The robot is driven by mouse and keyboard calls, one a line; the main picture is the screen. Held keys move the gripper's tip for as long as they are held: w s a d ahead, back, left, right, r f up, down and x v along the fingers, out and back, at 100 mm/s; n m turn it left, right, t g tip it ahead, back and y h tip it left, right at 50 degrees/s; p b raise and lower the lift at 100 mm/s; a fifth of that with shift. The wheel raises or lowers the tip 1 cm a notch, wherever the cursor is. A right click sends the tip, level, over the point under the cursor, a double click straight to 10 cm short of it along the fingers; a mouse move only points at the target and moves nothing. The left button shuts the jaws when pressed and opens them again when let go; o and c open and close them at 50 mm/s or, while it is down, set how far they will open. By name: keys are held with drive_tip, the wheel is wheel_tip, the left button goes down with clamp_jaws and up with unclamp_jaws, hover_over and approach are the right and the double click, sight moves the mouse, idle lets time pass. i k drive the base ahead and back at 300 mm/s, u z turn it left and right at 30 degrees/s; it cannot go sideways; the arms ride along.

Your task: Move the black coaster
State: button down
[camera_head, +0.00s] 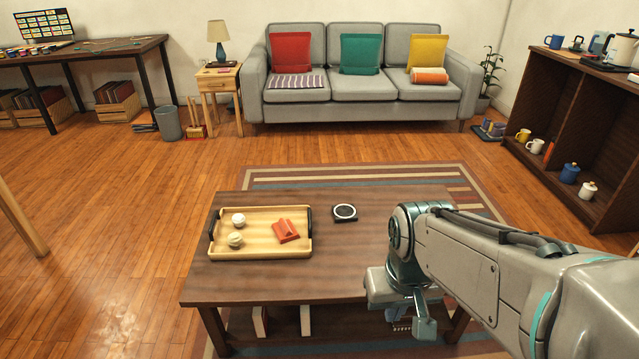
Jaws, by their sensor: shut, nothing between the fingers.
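The black coaster (344,213) lies flat on the dark wooden coffee table (345,275), near its far edge and right of the tray. My arm comes in from the right, and my gripper (425,328) points down by the table's near edge, in front of and to the right of the coaster. My gripper is shut and empty, well apart from the coaster.
Books show on the shelf under the table. The tabletop around the coaster is clear. A grey sofa (362,107) stands behind, and a dark shelf unit (570,130) at right.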

sight(342, 213)
drive_tip(key=u, duration=0.6)
drive_tip(key=i, duration=0.6)
drive_tip(key=z, duration=0.65)
drive_tip(key=i, duration=0.5)
